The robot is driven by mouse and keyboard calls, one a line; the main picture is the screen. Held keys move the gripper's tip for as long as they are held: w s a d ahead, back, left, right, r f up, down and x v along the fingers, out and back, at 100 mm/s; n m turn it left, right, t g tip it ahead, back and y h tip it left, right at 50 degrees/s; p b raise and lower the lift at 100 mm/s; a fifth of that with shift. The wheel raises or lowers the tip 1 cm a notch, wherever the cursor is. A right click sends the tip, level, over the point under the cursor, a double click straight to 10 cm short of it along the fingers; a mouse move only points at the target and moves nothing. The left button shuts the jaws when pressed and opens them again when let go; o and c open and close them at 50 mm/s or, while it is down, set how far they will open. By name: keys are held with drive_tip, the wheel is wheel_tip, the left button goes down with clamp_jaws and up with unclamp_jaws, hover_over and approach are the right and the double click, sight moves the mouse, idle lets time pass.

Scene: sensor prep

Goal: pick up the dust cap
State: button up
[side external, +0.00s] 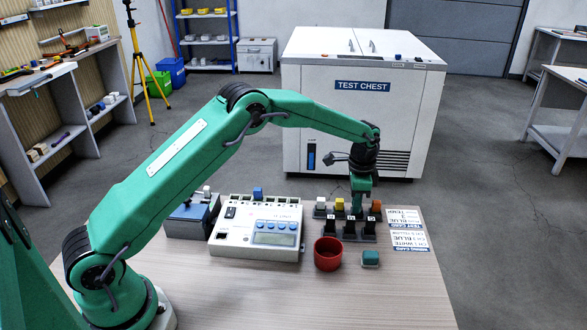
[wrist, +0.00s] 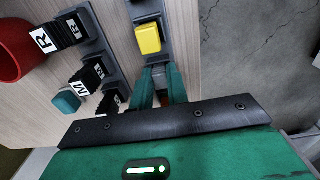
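I cannot be sure which piece is the dust cap. A small teal cap-like block (side external: 370,258) lies on the table right of the red cup; it also shows in the wrist view (wrist: 66,102). My gripper (side external: 359,207) points down at the back row of small blocks, between a yellow block (side external: 340,203) and an orange block (side external: 376,205). In the wrist view its two green fingers (wrist: 162,88) stand apart, past the yellow block (wrist: 149,38). A grey patch and a bit of orange show between them; whether either touches a finger is unclear.
A red cup (side external: 328,254) stands before the black labelled stands (side external: 349,229). A white block (side external: 320,203) ends the row at left. A white meter box (side external: 257,238) with a blue block (side external: 257,193) stands left. Printed cards (side external: 407,228) lie right.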

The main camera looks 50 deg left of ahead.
clamp_jaws()
drive_tip(key=shift+r, duration=0.1)
drive_tip(key=shift+r, duration=0.35)
wheel_tip(320, 180, up, 3)
drive_tip(key=s+d+r, duration=0.6)
drive_tip(key=d+r, duration=0.1)
drive_tip(key=d, duration=0.2)
drive_tip(key=shift+s+d, duration=0.25)
drive_tip(key=shift+s, duration=0.15)
drive_tip(key=shift+a, duration=0.1)
